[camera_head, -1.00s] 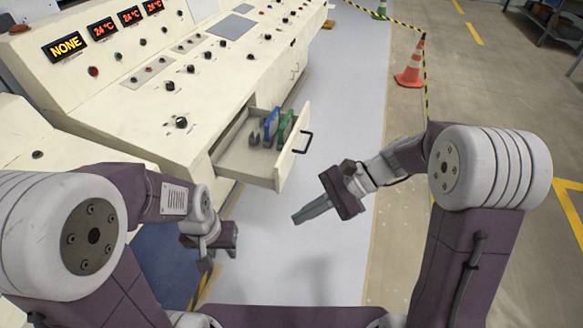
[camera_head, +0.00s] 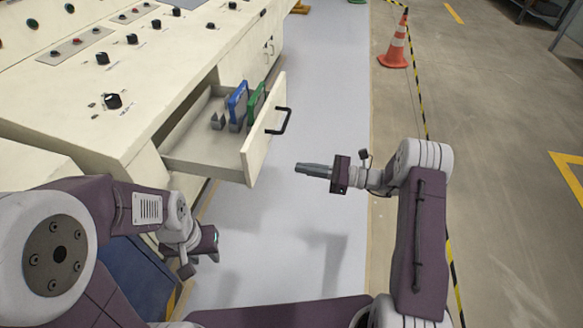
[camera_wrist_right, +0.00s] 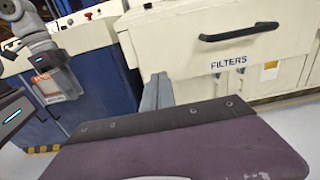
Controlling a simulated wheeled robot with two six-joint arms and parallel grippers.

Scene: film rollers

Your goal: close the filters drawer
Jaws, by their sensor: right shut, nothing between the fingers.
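The filters drawer (camera_head: 253,135) stands pulled out of the cream console, with a black handle (camera_head: 286,121) on its front. Its front, labelled FILTERS, also shows in the right wrist view (camera_wrist_right: 190,48). A blue and a green piece (camera_head: 256,100) stand inside with small grey pieces. My right gripper (camera_head: 298,168) is shut and empty, to the right of and below the drawer front, pointing left and apart from it. Its closed fingers also show in the right wrist view (camera_wrist_right: 157,92).
The console (camera_head: 60,105) with knobs and switches fills the upper left. Blue-grey floor (camera_head: 335,100) lies free to the right of the drawer. An orange cone (camera_head: 396,45) and striped tape stand further right.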

